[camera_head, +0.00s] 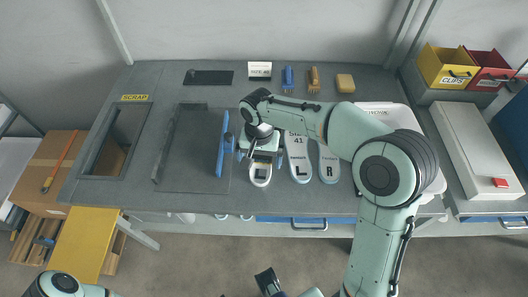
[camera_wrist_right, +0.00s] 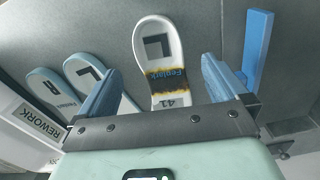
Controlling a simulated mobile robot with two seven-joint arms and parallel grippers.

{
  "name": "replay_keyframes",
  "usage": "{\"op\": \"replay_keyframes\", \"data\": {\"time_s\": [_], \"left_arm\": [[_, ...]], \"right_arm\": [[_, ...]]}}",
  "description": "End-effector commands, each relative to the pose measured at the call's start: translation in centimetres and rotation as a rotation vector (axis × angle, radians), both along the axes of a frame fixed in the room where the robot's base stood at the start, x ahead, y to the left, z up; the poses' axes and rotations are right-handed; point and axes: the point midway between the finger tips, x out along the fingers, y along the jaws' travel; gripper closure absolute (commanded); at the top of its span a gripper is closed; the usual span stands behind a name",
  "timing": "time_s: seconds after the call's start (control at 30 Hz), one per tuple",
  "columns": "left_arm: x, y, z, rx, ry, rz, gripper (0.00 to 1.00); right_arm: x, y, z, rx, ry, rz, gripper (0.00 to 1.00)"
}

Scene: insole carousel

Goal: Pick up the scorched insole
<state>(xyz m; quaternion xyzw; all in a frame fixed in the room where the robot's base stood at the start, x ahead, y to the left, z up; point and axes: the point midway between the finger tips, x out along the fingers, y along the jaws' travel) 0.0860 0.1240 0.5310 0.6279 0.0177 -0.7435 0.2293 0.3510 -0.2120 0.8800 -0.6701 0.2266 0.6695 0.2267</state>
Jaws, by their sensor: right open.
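The scorched insole (camera_wrist_right: 165,75) is white with a black L square, a "41" and a brown-black burnt band across its middle. In the head view the scorched insole (camera_head: 260,180) lies on the grey bench, partly hidden by my right gripper (camera_head: 262,163). In the right wrist view my right gripper (camera_wrist_right: 160,65) is open, with one blue finger on each side of the insole and visible gaps between. Whether the fingertips reach down to its level is unclear. A dark part at the bottom edge of the head view may belong to my left arm; its jaws cannot be made out.
Left insole (camera_head: 298,160) and right insole (camera_head: 328,165) lie to the right. A blue upright bar (camera_head: 223,145) stands close on the left. Beyond are the scrap opening (camera_head: 115,140) and, at right, a white rework tray (camera_head: 400,112). Small tools and a size sign (camera_head: 260,70) line the back.

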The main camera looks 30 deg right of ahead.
Motion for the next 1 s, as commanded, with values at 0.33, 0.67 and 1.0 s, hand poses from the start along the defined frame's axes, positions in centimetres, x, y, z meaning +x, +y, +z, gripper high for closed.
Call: {"op": "replay_keyframes", "data": {"time_s": [0.33,0.67,1.0], "left_arm": [[0.2,0.0,-0.5,0.001,-0.009,0.002,0.57],[0.2,0.0,-0.5,0.002,-0.010,0.002,0.57],[0.2,0.0,-0.5,0.002,-0.010,0.002,0.57]], "right_arm": [[-0.3,0.1,-4.6,0.000,0.003,0.001,0.00],[-0.3,0.1,-4.7,0.000,0.001,0.001,0.23],[-0.3,0.1,-4.7,0.000,0.000,0.001,0.59]]}}
